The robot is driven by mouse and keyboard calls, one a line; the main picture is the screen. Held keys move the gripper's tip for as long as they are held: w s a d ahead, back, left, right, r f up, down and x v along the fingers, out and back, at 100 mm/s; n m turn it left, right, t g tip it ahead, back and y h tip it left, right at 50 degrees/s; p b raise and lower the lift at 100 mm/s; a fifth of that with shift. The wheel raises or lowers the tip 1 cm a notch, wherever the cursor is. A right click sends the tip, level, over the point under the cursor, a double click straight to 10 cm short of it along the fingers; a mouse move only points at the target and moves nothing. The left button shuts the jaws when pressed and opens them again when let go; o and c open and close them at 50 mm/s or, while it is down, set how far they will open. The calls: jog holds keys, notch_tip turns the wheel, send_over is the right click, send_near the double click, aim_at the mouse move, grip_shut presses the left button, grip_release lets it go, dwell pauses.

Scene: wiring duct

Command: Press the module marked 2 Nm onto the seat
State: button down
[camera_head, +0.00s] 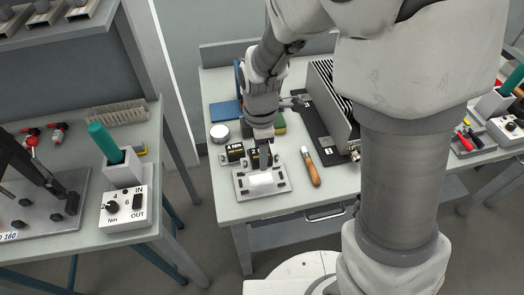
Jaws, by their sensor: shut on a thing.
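The module marked 2 (254,152) is a small black block with a white label. The rest of its marking is hidden behind my gripper (265,162). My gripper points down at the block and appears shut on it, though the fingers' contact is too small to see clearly. Just in front and below is a grey metal plate (244,188) with a white, rounded piece (262,181) on it. It looks like the seat. I cannot tell whether the module touches the white piece. A similar black module marked 4 Nm (234,152) stands to the left.
A finned unit (335,105) on a black plate stands at the right. The table's front left is bare.

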jog(key=b, duration=0.5)
send_over(261, 180)
jog(key=shift+f, duration=2.9)
jog(key=shift+f+b, duration=0.95)
jog(key=shift+f, duration=0.25)
jog(key=shift+c, duration=1)
grip_release()
jog(key=shift+r, duration=0.1)
notch_tip(261, 180, up, 17)
jog(key=p, duration=0.3)
jog(key=shift+r, duration=0.2)
